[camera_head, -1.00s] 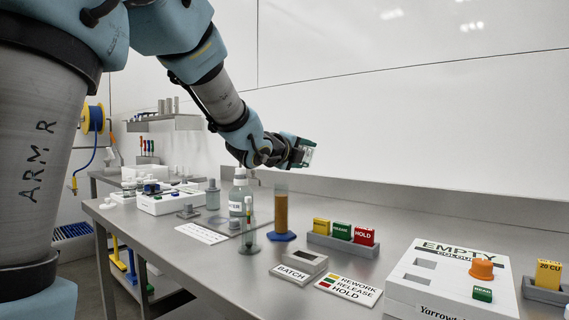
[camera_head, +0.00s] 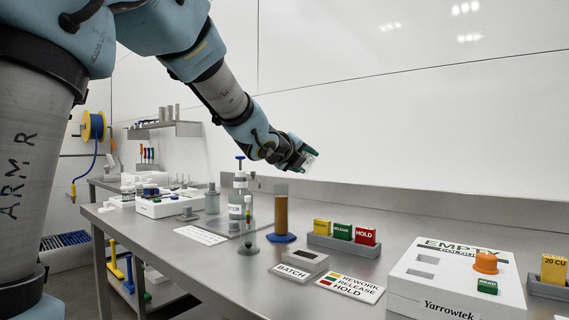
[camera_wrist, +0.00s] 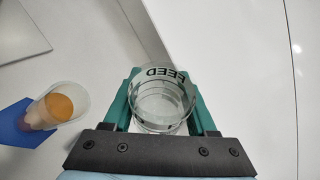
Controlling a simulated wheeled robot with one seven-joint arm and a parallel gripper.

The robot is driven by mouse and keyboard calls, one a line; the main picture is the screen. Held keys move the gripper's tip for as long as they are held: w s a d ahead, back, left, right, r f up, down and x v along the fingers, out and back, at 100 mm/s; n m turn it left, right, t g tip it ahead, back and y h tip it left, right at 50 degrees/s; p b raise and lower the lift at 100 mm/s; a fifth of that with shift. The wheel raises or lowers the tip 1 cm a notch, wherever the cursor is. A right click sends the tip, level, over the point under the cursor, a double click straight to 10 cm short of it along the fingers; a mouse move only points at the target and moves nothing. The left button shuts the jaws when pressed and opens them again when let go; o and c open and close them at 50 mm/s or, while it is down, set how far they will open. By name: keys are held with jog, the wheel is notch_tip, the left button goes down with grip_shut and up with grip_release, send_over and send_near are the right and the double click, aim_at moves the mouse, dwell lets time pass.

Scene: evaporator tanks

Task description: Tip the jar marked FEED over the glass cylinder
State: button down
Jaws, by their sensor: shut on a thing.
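My gripper (camera_head: 306,158) is shut on the clear jar marked FEED (camera_head: 310,153), raised above the bench. In the wrist view the jar (camera_wrist: 163,92) sits between the green fingers (camera_wrist: 160,105), with its black FEED lettering near the far rim. I cannot tell if it holds clear liquid or how far it is tilted. The glass cylinder (camera_head: 281,212) stands upright on a blue base, with orange-brown contents and a clear upper part. The jar is higher than the cylinder and a little to its right. In the wrist view the cylinder (camera_wrist: 62,106) is apart from the jar, to its left.
A pump bottle (camera_head: 239,195) and a thin glass tube (camera_head: 248,228) stand left of the cylinder. A rack of coloured blocks (camera_head: 343,241), a BATCH block (camera_head: 299,264) and a white box marked EMPTY (camera_head: 455,280) are to the right. The wall (camera_head: 420,120) is behind.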

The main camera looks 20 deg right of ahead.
jog(key=shift+f+m+b, duration=0.2)
jog(key=shift+m+b, duration=0.1)
jog(key=m+y+b, duration=0.1)
jog(key=f+m+y+b, duration=0.1)
jog(key=m, duration=0.1)
jog(key=a+f+m+t+y+b, duration=0.1)
jog(key=shift+w+f+m, duration=0.2)
jog(key=shift+w+m, duration=0.1)
jog(key=shift+w, duration=0.1)
dwell(0.6)
jog(key=shift+r, duration=0.1)
jog(key=shift+s+d+r+m+t+y+p, duration=0.15)
jog(key=shift+s+d+r+m+y+p, duration=0.2)
jog(key=shift+r+p, duration=0.45)
jog(key=shift+s+d+r+m+t+y+p, duration=0.1)
jog(key=shift+s+d+r+m+t+p, duration=0.2)
jog(key=shift+r+p, duration=0.5)
jog(key=shift+s+d+r+m+t+y+p, duration=0.1)
jog(key=shift+s+d+r+m+y+p, duration=0.2)
jog(key=shift+d+r+p, duration=0.45)
jog(key=shift+w+a, duration=0.1)
jog(key=shift+a, duration=0.1)
